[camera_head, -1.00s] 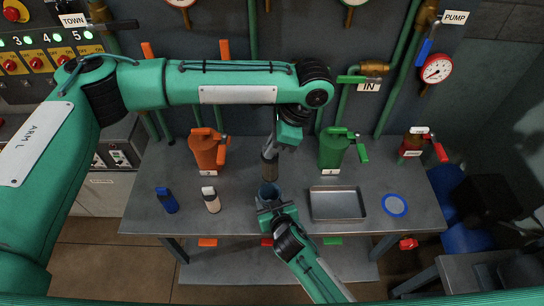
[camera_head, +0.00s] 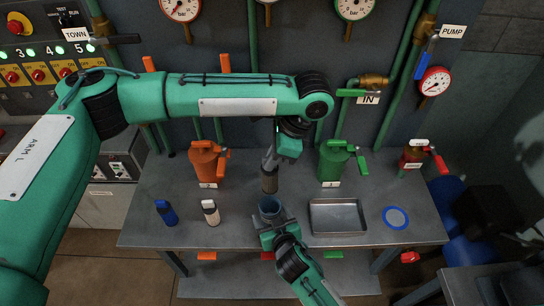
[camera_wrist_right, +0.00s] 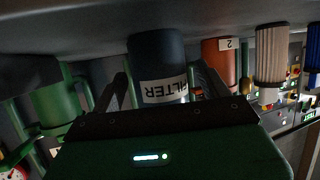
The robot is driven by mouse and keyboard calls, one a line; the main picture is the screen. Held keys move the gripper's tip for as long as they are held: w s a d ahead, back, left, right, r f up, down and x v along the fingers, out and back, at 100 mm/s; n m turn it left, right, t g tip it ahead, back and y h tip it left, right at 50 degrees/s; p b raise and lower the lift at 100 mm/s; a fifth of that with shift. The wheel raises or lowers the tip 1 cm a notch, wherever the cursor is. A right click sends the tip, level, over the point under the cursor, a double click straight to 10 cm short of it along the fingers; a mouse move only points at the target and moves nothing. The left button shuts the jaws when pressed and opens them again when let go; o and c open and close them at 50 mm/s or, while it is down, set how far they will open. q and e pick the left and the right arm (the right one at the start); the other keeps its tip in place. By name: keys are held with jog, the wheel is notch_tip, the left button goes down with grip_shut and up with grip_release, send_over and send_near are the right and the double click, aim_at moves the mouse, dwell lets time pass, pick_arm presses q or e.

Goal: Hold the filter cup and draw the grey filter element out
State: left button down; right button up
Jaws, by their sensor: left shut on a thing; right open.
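The grey filter element (camera_head: 269,181) hangs upright in my left gripper (camera_head: 270,160), which is shut on its upper end. Its lower end shows just above the open rim of the blue filter cup (camera_head: 270,209), apart from it. The cup stands on the table; its inside is dark. My right gripper (camera_head: 272,230) is open at the near side of the cup. In the right wrist view the cup (camera_wrist_right: 158,52), with its "FILTER" label, shows between the spread fingers of my right gripper (camera_wrist_right: 162,88), and I see no clear contact.
A metal tray (camera_head: 338,229) and a blue-rimmed disc (camera_head: 396,218) lie right of the cup. Orange (camera_head: 204,163) and green (camera_head: 332,163) canisters stand behind. The table (camera_head: 130,234) is clear between them.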

jog(key=v, duration=1)
